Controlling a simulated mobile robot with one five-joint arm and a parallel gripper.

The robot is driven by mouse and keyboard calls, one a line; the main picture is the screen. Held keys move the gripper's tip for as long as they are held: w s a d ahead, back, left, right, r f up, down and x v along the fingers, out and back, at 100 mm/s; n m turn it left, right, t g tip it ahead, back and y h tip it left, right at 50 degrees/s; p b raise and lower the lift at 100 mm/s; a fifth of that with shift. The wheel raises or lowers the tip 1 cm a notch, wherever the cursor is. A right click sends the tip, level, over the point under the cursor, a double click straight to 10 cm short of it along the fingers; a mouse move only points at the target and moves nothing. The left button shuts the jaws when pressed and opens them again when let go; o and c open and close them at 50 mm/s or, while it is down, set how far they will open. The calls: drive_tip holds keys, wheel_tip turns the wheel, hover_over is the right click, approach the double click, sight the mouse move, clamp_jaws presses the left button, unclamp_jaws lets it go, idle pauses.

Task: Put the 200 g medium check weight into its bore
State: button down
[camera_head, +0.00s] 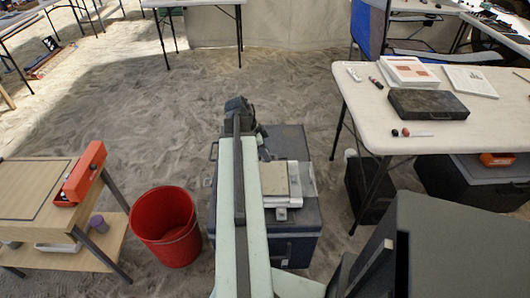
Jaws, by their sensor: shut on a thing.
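My gripper (241,106) is at the far end of my outstretched pale arm, just left of the dark case with a balance on it. I see it from behind and above, small and dark. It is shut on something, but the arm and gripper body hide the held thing. I cannot make out the 200 g check weight anywhere in the open. No bore can be made out either.
A balance with a tan pan (275,178) sits on a dark case (293,138). A red bucket (166,228) stands left. A wooden stand (35,175) carries an orange box (82,172). A white table (372,100) at right holds a black case (428,104).

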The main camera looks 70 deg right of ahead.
wheel_tip(320, 180, up, 21)
drive_tip(key=p, duration=2)
drive_tip(key=shift+p, duration=0.35)
drive_tip(key=shift+s, duration=0.15)
